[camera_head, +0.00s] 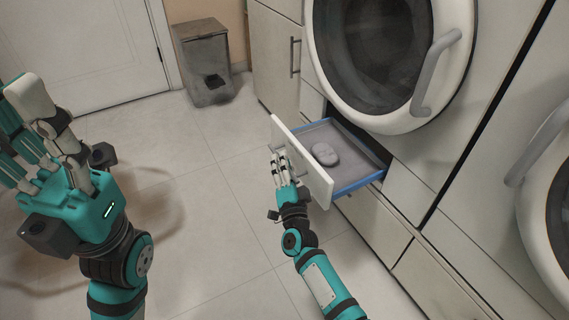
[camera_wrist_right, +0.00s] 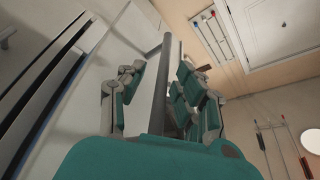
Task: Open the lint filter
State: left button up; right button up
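The lint filter drawer with a blue rim (camera_head: 357,183) and white front panel (camera_head: 318,180) stands pulled out below the dryer door. My right gripper (camera_head: 281,160) is at the outer side of the front panel. In the right wrist view its fingers (camera_wrist_right: 160,88) stand apart on both sides of a grey bar, likely the drawer handle; contact is unclear. My left gripper (camera_head: 35,125) is raised at the left, fingers spread and empty, away from the drawer.
The round dryer door (camera_head: 440,80) is above the drawer, its handle sticking out. Another machine (camera_head: 545,180) is at the right. A grey bin (camera_head: 205,60) stands near the back wall. The tiled floor (camera_head: 215,210) between my arms is clear.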

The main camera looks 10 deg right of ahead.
jog(key=v, duration=1.2)
dwell(0.4)
